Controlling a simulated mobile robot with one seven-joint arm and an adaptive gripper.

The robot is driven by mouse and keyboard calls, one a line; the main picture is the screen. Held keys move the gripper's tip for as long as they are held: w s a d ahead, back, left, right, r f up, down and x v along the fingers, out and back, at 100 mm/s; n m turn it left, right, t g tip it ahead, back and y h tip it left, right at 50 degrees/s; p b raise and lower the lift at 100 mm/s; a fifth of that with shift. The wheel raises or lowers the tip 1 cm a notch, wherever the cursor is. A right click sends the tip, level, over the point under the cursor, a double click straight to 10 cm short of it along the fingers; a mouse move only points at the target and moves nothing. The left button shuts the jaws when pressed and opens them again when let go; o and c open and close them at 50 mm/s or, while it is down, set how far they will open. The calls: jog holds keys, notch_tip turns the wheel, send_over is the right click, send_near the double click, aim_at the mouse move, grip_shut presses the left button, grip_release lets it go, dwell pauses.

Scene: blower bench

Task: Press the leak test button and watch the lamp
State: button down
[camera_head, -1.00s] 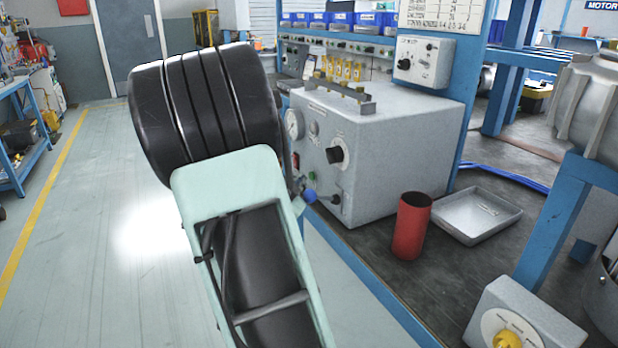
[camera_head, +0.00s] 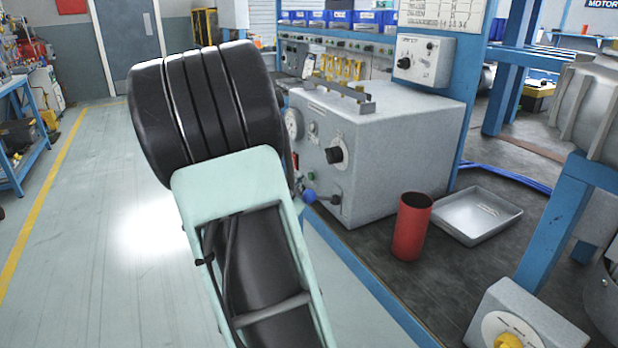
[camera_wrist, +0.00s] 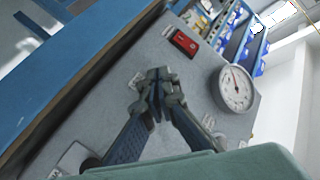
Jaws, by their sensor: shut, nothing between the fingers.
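The grey test box (camera_head: 400,125) stands on the bench, with a pressure gauge (camera_head: 293,124), a dark knob (camera_head: 334,155) and a small green round part (camera_head: 311,176) on its front. In the wrist view, my gripper (camera_wrist: 158,78) is shut and empty in front of the grey panel (camera_wrist: 120,65). A red rectangular switch (camera_wrist: 185,42) lies beyond the fingertips, and the gauge (camera_wrist: 236,88) is to their right. The fingers cover part of the panel; I cannot tell if they touch it. No leak test button or lit lamp can be made out.
A control box with a yellow knob (camera_head: 508,341) is at the lower right. The floor at left is clear.

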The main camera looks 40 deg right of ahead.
jog(key=shift+w+a+r+p, duration=0.1)
jog(key=shift+a+r+p, duration=0.15)
jog(key=shift+a, duration=0.8)
jog(key=shift+w+a+r+p, duration=0.1)
jog(key=shift+a+p, duration=0.2)
jog(key=shift+a, duration=0.7)
